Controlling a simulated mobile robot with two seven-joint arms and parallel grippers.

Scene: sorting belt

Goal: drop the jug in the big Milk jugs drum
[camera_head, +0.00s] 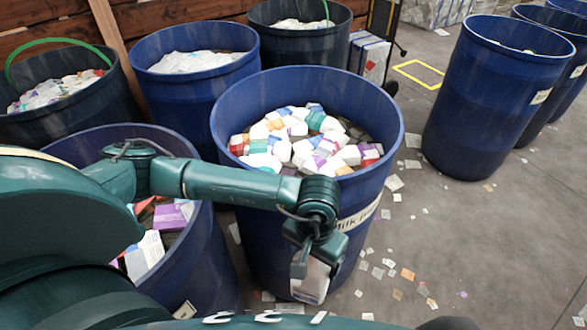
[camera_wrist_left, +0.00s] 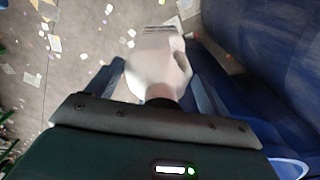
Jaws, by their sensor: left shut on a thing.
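The big blue Milk jugs drum (camera_head: 231,184) stands in the middle of the head view, with part of its label showing. It holds many white jugs with coloured labels. My left gripper (camera_head: 301,268) hangs in front of the drum's near wall, outside and below the rim, shut on a white jug (camera_head: 311,281). The jug also shows in the left wrist view (camera_wrist_left: 158,65) between the two fingers (camera_wrist_left: 155,85), with the blue drum wall (camera_wrist_left: 270,50) to the right. The gripper covers part of the jug in the head view. My right gripper is not in view.
A blue drum with cartons (camera_head: 198,262) stands at the near left. More drums stand behind, including a blue one (camera_head: 160,84) and a dark one (camera_head: 120,98). Another blue drum (camera_head: 480,105) stands at right. The floor (camera_head: 470,240) at right is open, with scattered litter.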

